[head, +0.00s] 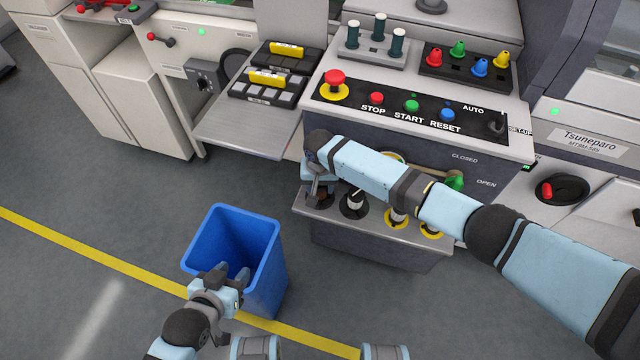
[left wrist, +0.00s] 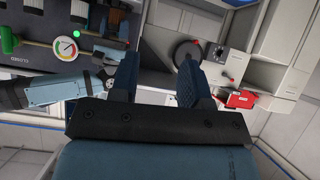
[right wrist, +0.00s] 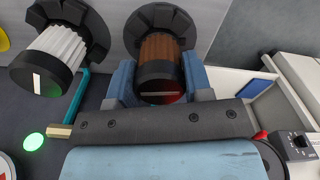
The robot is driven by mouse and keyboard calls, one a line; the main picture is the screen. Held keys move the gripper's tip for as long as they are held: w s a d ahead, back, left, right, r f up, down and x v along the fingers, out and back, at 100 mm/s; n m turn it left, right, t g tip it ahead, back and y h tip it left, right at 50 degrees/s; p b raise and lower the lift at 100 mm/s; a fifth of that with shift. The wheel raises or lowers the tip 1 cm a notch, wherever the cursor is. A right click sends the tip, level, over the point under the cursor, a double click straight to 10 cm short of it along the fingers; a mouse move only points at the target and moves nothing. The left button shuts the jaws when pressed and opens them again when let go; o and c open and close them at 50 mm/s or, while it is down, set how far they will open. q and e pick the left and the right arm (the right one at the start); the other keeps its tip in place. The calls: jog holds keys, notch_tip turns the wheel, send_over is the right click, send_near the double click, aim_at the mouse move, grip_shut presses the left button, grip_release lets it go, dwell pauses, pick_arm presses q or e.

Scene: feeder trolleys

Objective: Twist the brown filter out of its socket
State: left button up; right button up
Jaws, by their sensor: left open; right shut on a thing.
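The brown ribbed filter (right wrist: 162,50) with a black end cap sits in a dark round socket (right wrist: 140,17) in the right wrist view. My right gripper (right wrist: 160,80) is shut on it, one finger on each side. In the head view my right gripper (head: 318,192) is at the left end of the grey filter ledge (head: 375,237), and the arm and gripper mostly hide the brown filter there. My left gripper (head: 222,277) is open and empty, over the near edge of the blue bin. Its spread fingers show in the left wrist view (left wrist: 158,75).
A white filter (right wrist: 58,52) sits in the socket beside the brown one. More sockets with light filters (head: 397,217) line the ledge. The blue bin (head: 262,262) stands open on the floor. Above are a button panel (head: 425,108) and a green-handled valve (head: 455,181).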

jog(key=shift+r+p, duration=0.95)
jog(key=shift+p, duration=0.05)
jog(key=shift+r+p, duration=1.85)
jog(key=shift+p, duration=0.05)
jog(key=shift+r, duration=0.2)
pick_arm(q)
jog(key=r, duration=0.3)
jog(key=shift+s+a+r+m, duration=0.2)
jog(key=shift+s+a+m, duration=0.1)
jog(key=shift+s+a, duration=0.1)
jog(key=shift+f, duration=0.15)
